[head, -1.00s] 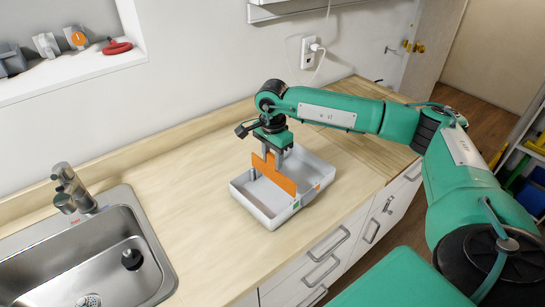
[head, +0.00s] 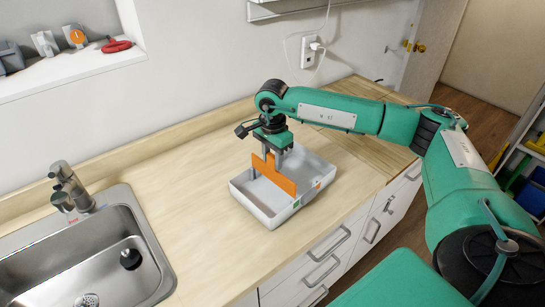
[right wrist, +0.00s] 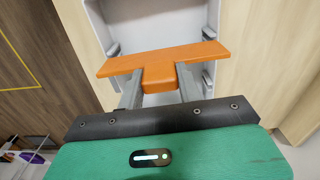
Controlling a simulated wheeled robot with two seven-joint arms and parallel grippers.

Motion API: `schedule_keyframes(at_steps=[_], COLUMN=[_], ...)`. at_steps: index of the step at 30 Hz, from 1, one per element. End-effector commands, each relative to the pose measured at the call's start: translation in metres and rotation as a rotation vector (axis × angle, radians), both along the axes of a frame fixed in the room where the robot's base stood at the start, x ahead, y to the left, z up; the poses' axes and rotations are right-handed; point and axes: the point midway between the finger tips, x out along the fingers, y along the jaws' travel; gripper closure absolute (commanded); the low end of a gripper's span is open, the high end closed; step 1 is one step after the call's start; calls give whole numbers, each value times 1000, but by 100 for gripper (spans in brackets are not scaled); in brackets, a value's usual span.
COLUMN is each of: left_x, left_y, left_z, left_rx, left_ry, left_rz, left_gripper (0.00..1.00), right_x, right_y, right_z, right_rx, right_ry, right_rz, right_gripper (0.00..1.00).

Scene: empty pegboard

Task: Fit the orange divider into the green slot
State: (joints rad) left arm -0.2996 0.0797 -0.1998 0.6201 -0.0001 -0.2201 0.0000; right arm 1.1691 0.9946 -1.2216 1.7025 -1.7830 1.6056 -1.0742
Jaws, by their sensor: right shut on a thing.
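The orange divider (head: 275,175) is a flat plate with a tab on its upper edge. My right gripper (head: 268,161) points down over the white tray (head: 247,204) and is shut on that tab. In the right wrist view the fingers clasp the tab of the divider (right wrist: 160,75) from both sides. The plate spans the tray's width, its ends overlapping the side walls in the picture. Its lower edge is hidden, so I cannot tell whether it sits in a slot. A green mark (head: 296,204) and an orange mark (head: 317,186) are on the tray's front wall. My left gripper is out of view.
The tray stands on a wooden counter (head: 190,190), near its front edge. A steel sink (head: 110,245) with a tap (head: 72,188) is at the left. The wall ledge (head: 75,68) holds several grey parts and a red object (head: 116,46). The counter around the tray is clear.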

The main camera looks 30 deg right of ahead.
Motion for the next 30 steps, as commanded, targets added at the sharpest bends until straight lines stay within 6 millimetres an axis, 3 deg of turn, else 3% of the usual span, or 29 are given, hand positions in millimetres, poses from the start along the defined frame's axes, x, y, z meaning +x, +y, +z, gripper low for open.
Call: schedule_keyframes(at_steps=[30], left_x=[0], left_y=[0], left_z=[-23], left_rx=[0], left_ry=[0], left_rz=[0], left_gripper=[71], right_x=[0], right_y=[0], right_z=[-27], right_rx=[0], right_ry=[0], right_rz=[0], right_gripper=[97])
